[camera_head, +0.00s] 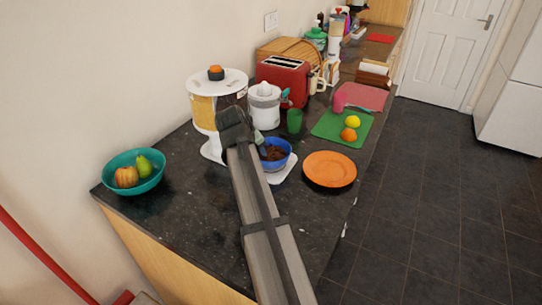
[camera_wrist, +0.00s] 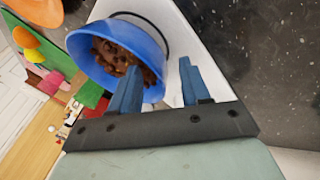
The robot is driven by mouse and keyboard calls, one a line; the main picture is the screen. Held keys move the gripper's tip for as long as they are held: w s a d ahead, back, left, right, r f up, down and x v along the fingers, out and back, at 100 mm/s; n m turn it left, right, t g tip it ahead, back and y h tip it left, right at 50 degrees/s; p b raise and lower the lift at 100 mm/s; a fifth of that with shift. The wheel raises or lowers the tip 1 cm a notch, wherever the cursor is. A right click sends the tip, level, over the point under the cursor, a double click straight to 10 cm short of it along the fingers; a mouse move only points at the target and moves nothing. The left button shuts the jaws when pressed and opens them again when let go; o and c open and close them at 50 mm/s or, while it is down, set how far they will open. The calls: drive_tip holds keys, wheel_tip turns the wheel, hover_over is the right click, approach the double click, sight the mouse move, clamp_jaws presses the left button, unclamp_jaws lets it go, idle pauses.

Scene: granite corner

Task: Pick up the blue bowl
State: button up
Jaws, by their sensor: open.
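The blue bowl (camera_head: 281,165) holds brown contents and stands on a flat white base (camera_head: 287,175) on the dark counter. In the wrist view the bowl (camera_wrist: 134,38) is at upper left, its inside facing the camera. My gripper (camera_wrist: 158,70) is open with nothing clamped. One finger overlaps the bowl's inside and the other is over the white surface outside, so the near rim appears between them. I cannot tell whether they touch it. In the head view my gripper (camera_head: 234,124) is left of the bowl, its fingers not clearly visible.
An orange plate (camera_head: 330,169) lies right of the bowl, with a green board (camera_head: 330,128) holding fruit behind. A green cup (camera_head: 294,121), white juicer (camera_head: 265,106) and yellow-white dispenser (camera_head: 204,112) stand near. A teal fruit bowl (camera_head: 118,184) is at left. The front counter is mostly clear.

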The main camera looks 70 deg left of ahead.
drive_tip(key=shift+x, duration=0.75)
clamp_jaws()
